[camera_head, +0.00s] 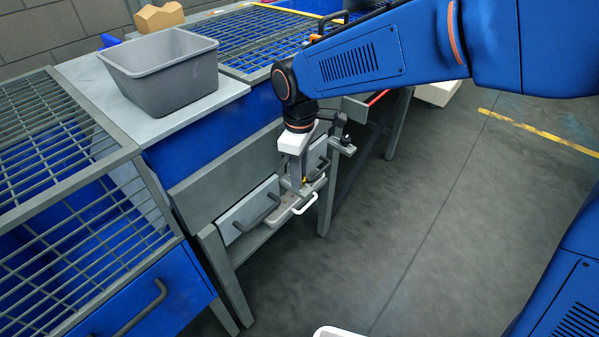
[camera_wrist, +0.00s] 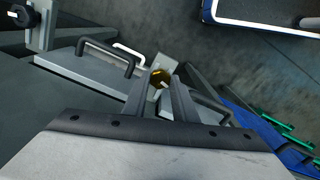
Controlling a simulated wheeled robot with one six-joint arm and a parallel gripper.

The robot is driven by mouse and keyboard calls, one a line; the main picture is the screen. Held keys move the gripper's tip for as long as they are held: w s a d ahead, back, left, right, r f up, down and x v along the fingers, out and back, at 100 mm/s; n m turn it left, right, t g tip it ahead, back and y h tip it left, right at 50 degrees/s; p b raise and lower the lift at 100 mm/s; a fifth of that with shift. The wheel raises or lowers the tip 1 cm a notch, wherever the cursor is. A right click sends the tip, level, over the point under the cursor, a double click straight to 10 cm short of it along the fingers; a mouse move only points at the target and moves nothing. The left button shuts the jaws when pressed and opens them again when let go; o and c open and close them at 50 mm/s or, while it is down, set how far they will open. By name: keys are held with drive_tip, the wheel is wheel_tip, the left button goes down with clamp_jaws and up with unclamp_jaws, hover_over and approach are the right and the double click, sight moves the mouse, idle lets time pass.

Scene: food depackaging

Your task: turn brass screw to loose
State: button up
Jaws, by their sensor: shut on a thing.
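The brass screw (camera_wrist: 159,75) shows in the wrist view as a small yellow, dark-edged round head between the ends of my gripper's fingers (camera_wrist: 160,88). It sits beside a light grey plate. In the head view only a small yellow spot of the screw (camera_head: 305,180) shows beside the fingertips. My gripper (camera_head: 298,184) points down at the front of the grey bench and is shut on the screw. The fingers hide part of the screw, and I cannot tell how far it is turned.
A drawer front with a black handle (camera_head: 259,213) is left of my gripper, and a white handle (camera_head: 305,203) is just below it. A grey bin (camera_head: 165,82) stands on the bench top, between wire-grid tables. The floor to the right (camera_head: 420,210) is clear.

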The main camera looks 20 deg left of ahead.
drive_tip(key=o, duration=1)
drive_tip(key=shift+o, duration=0.2)
drive_tip(key=shift+r, duration=0.1)
wheel_tip(320, 180, up, 17)
drive_tip(key=shift+r, duration=0.15)
